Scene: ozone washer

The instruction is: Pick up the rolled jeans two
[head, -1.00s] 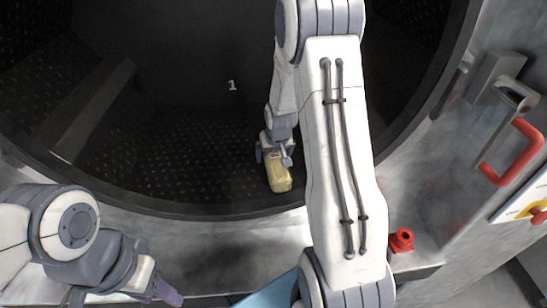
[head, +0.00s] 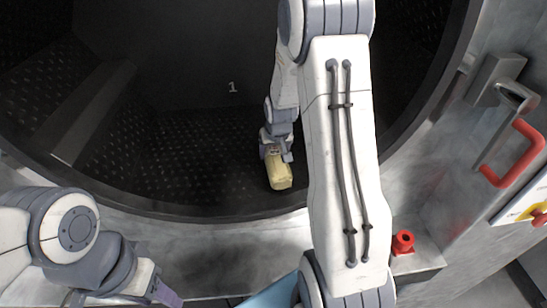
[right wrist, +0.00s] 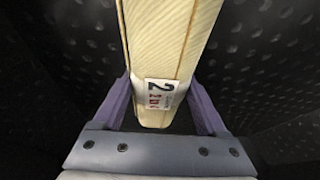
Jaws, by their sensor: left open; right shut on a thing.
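The rolled jeans two (head: 279,173) is a pale yellow roll low inside the dark drum, near its front rim. In the right wrist view the roll (right wrist: 168,40) carries a white label with a 2 and stands between the purple fingers.
The drum's perforated dark wall (head: 190,150) surrounds the right gripper, and its metal front rim (head: 215,222) curves below it. A red handle (head: 514,155) and a red knob (head: 403,242) are at the right. The drum's left interior is empty.

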